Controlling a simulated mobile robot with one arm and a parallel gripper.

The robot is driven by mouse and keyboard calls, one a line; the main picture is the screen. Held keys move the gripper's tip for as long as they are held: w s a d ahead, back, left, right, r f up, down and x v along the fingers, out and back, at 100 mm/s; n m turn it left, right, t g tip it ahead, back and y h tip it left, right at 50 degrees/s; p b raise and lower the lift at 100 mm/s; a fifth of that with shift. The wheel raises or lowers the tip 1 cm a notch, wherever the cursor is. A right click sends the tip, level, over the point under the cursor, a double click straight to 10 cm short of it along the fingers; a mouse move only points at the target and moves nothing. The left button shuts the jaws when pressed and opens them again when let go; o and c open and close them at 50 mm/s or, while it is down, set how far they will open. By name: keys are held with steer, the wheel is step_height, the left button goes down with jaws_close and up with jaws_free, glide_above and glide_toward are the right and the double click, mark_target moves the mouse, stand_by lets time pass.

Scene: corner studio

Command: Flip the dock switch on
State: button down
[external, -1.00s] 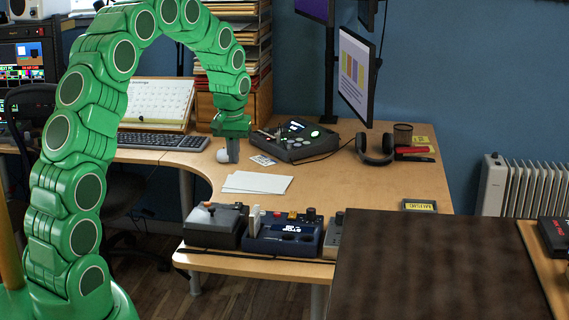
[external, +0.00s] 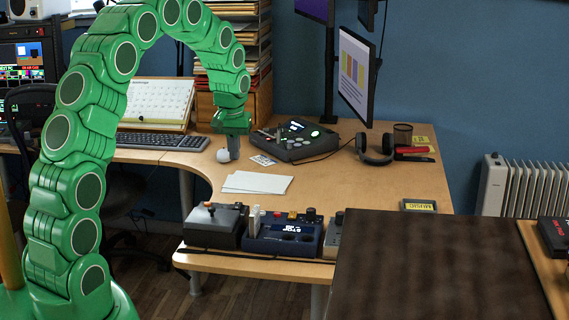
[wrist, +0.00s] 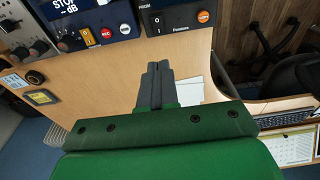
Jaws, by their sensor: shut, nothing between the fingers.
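My gripper (external: 234,158) hangs over the desk in the external view, fingers pointing down, left of the dark console at the back. In the wrist view my gripper (wrist: 153,66) is shut and empty, its fingers over bare desk. I cannot tell which switch is the dock's.
A dark console (external: 292,145) with a lit green button sits at the back. White papers (external: 257,183) lie between it and the front boxes. Headphones (external: 375,149) and a monitor (external: 356,75) stand to the right. A dark brown surface (external: 435,265) fills the lower right.

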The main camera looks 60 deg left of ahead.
steer(key=shift+f, duration=0.1)
glide_toward(238, 203)
steer(key=f, duration=0.5)
steer(key=shift+w+a+f, duration=0.15)
steer(key=shift+w+a, duration=0.1)
steer(key=shift+a, duration=0.05)
steer(key=shift+w+a+f, duration=0.1)
steer(key=shift+w+f, duration=0.05)
steer(key=shift+f, duration=0.6)
steer(key=shift+w+f, duration=0.15)
steer(key=shift+s+d, duration=0.55)
steer(key=shift+s, duration=0.15)
steer(key=shift+r, duration=0.25)
